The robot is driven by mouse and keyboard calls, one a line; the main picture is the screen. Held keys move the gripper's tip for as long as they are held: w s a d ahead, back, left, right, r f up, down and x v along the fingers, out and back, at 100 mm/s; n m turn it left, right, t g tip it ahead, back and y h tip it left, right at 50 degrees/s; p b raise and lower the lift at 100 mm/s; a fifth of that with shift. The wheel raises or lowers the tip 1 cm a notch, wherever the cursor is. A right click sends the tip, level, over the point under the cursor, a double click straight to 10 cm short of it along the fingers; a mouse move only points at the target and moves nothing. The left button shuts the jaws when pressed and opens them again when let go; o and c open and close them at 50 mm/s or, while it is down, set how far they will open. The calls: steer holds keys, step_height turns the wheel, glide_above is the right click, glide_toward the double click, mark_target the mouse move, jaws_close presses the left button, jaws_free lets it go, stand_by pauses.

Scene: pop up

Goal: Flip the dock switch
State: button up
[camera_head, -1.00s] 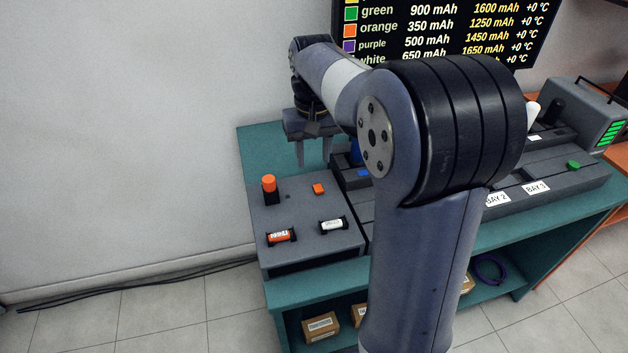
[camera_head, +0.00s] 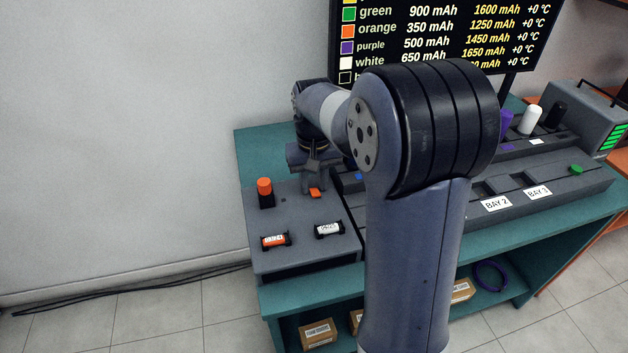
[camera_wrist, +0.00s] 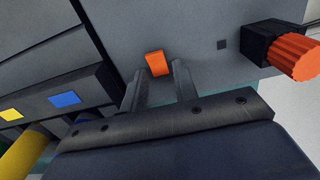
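A small orange switch-like piece (camera_head: 315,192) is on the top of the grey dock panel (camera_head: 290,255). In the wrist view the orange piece (camera_wrist: 156,63) lies just beyond and between my fingertips. My gripper (camera_head: 314,186) points down at the panel, right by this piece. In the wrist view the two fingers of my gripper (camera_wrist: 160,82) stand apart with a gap between them and nothing clearly held. I cannot tell whether a finger touches the piece.
An orange ribbed knob (camera_head: 264,186) in a black block stands left of my gripper. Orange-labelled (camera_head: 275,240) and white-labelled (camera_head: 328,229) cylinders lie in front. Grey bays with blue and green squares extend right. A screen (camera_head: 440,40) stands behind.

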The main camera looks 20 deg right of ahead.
jaws_close()
steer(key=shift+f+b, duration=0.1)
steer(key=shift+b, duration=0.3)
steer(key=t+b, duration=0.2)
steer(key=shift+s+b, duration=0.35)
steer(key=shift+s+t+b, duration=0.15)
steer(key=shift+t+b, duration=0.6)
steer(key=shift+t, duration=0.15)
steer(key=shift+r, duration=0.2)
steer(key=shift+o, duration=1.5)
jaws_free()
steer(key=p+v, duration=0.2)
steer(key=v, duration=0.8)
steer(key=shift+r, duration=0.35)
